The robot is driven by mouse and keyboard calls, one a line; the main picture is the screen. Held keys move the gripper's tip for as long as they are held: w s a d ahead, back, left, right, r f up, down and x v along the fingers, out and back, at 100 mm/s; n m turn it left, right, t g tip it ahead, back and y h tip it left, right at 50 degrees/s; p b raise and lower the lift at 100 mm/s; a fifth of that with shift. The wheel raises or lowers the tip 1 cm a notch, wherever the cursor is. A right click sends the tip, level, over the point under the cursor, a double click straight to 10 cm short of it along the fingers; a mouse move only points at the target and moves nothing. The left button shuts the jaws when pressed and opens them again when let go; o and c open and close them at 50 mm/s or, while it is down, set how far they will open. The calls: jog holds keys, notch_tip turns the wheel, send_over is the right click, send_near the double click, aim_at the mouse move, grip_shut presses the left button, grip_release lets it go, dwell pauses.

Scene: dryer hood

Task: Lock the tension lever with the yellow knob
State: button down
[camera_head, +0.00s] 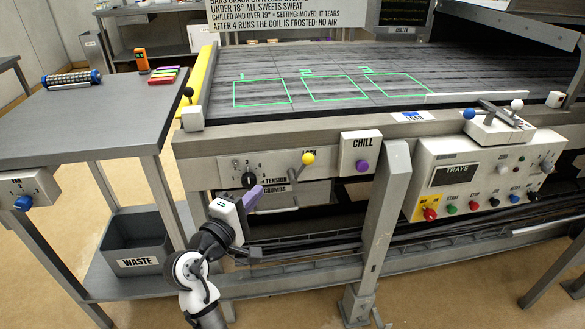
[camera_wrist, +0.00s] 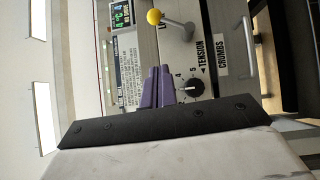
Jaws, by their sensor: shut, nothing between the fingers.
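The yellow knob (camera_head: 308,158) tops a thin metal lever on the front panel of the conveyor, just right of the tension dial. It also shows in the wrist view (camera_wrist: 154,17), its rod slanting down to the right in that picture. The black tension dial (camera_head: 249,180) sits left of the lever; in the wrist view the dial (camera_wrist: 190,89) lies close by my fingertips. My gripper (camera_head: 254,191), with purple fingers, is shut and empty in front of the panel, below and left of the yellow knob. The fingers (camera_wrist: 157,86) are apart from the knob.
A purple knob (camera_head: 362,167) under the CHILL box is right of the lever. A sloping grey post (camera_head: 382,215) stands farther right, before the control box (camera_head: 480,170). A waste bin (camera_head: 137,245) is at lower left. A side table (camera_head: 80,110) adjoins the conveyor.

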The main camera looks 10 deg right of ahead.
jog(key=shift+w, duration=0.1)
jog(key=s+d+p+x, duration=0.1)
jog(key=d+p+x, duration=0.1)
jog(key=x, duration=1)
jog(key=shift+d+r+p, duration=0.15)
jog(key=shift+d+p, duration=0.1)
jog(key=shift+p, duration=0.25)
jog(key=shift+d+p, duration=0.1)
jog(key=shift+p, duration=0.2)
